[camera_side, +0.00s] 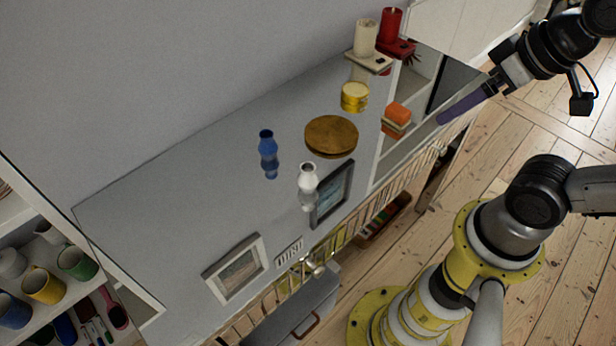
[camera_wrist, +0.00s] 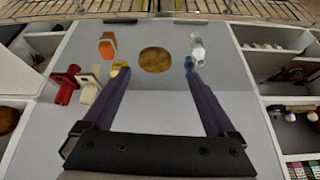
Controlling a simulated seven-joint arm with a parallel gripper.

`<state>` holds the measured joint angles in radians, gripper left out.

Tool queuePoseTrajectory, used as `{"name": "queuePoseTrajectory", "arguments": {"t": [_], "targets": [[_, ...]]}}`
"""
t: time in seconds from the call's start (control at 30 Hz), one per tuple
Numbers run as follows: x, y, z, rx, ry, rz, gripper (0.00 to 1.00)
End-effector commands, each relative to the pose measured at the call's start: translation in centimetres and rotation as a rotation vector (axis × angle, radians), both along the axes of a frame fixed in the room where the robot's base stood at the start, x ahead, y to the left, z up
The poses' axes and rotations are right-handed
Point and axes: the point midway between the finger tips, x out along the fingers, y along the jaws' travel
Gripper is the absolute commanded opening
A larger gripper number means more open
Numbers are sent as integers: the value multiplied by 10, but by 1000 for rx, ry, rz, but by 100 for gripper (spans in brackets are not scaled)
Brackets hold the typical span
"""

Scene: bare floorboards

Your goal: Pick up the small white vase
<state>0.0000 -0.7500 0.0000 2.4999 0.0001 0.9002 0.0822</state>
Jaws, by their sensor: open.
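The small white vase (camera_side: 308,178) stands on a grey surface, right of and nearer than a blue vase (camera_side: 267,148). In the wrist view the white vase (camera_wrist: 198,52) shows just beyond the blue vase (camera_wrist: 189,66), near the tip of the right finger.
A round wooden board (camera_side: 331,135), a yellow tin (camera_side: 354,97) and an orange block (camera_side: 396,115) lie beyond the vase. White (camera_side: 366,40) and red (camera_side: 391,25) candles stand farther back.

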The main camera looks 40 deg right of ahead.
Motion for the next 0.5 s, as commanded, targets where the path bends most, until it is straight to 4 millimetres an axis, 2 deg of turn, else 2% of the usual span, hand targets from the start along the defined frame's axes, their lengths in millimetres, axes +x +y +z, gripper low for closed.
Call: {"name": "queuePoseTrajectory", "arguments": {"t": [0.13,0.27,0.5], "targets": [[4,0,8,125,-18,-229,92],[20,1,24,278,-31,-497,92],[69,12,41,529,31,-969,92]]}}
